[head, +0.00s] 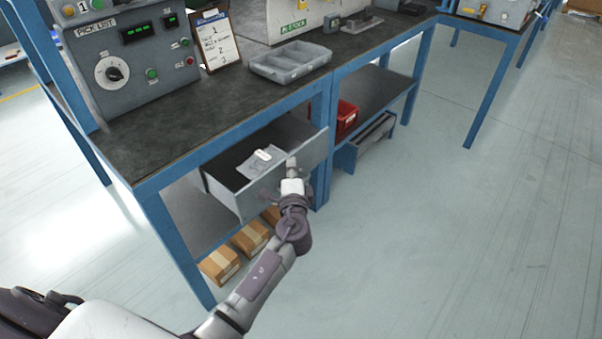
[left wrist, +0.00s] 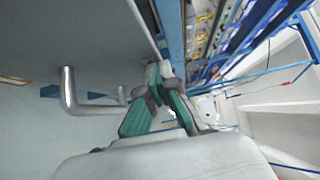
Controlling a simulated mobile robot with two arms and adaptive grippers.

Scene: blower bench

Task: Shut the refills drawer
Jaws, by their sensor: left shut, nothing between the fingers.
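A grey drawer (head: 318,150) stands pulled out under the near bench, and a pale packet (head: 262,160) lies inside it. No label on it can be read. My left gripper (head: 291,163) is at the outer side of the drawer's front panel, near its top edge. Its fingers are shut and empty. In the left wrist view the fingertips (left wrist: 160,75) are close to the front panel (left wrist: 85,35), beside its metal bar handle (left wrist: 72,95). I cannot tell whether they touch the panel. My right gripper is out of view.
The benchtop (head: 215,105) carries a control panel (head: 130,60), a clipboard (head: 217,40) and a grey tray (head: 290,63). Brown boxes (head: 250,238) sit low under the drawer. A red bin (head: 346,116) is on the shelf to the right. The floor in front is clear.

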